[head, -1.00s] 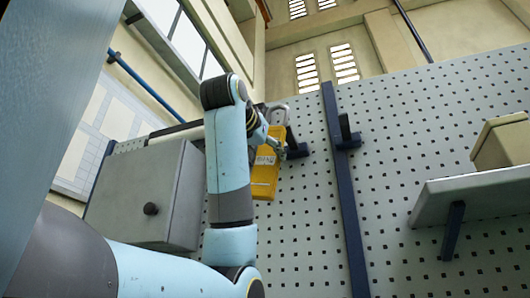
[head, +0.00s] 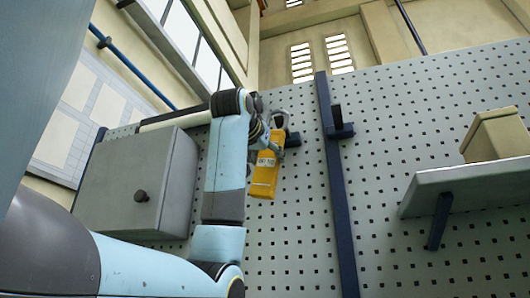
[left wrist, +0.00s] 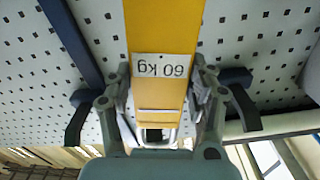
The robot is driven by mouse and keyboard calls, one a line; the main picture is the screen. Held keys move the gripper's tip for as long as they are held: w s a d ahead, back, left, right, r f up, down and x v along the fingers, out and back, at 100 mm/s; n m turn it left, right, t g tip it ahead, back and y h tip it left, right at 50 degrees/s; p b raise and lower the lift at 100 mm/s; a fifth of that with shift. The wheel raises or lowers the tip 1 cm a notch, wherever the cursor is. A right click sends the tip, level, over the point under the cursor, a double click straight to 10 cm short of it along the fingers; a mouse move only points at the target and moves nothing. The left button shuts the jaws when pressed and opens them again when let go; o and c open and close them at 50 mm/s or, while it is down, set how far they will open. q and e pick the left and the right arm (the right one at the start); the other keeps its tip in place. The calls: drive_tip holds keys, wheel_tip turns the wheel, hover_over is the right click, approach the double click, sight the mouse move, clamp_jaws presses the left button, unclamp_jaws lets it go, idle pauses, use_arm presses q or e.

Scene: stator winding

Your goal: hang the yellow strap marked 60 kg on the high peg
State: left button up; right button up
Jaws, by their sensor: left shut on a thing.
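The yellow strap (head: 264,175) hangs in front of the pegboard, with a grey metal loop at its top in the head view. Its white label reads 60 kg, upside down in the left wrist view (left wrist: 160,67). My left gripper (left wrist: 160,100) is shut on the strap just below the loop. A dark blue peg (head: 293,139) sticks out right behind the strap's upper end. Another dark peg (head: 341,131) is on the blue upright to the right. Whether the loop touches the nearer peg cannot be told. My right gripper is not in view.
A grey box (head: 137,185) with a dark knob is left of my left arm. A grey shelf (head: 470,185) with a tan box (head: 494,135) is at the right. The blue upright (head: 338,200) crosses the perforated board (head: 385,225). Board between upright and shelf is bare.

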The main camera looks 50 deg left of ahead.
use_arm(q)
drive_tip(key=shift+w+a+f, duration=0.3)
drive_tip(key=shift+w+a, duration=0.25)
drive_tip(key=shift+w, duration=0.45)
drive_tip(key=shift+w+a+f, duration=0.35)
drive_tip(key=shift+w+a, duration=0.2)
drive_tip(key=shift+w, duration=0.45)
drive_tip(key=shift+w+a+f, duration=0.3)
drive_tip(key=shift+w+a, duration=0.25)
drive_tip(key=shift+w, duration=0.45)
drive_tip(key=o, duration=1.6)
drive_tip(key=shift+f, duration=0.1)
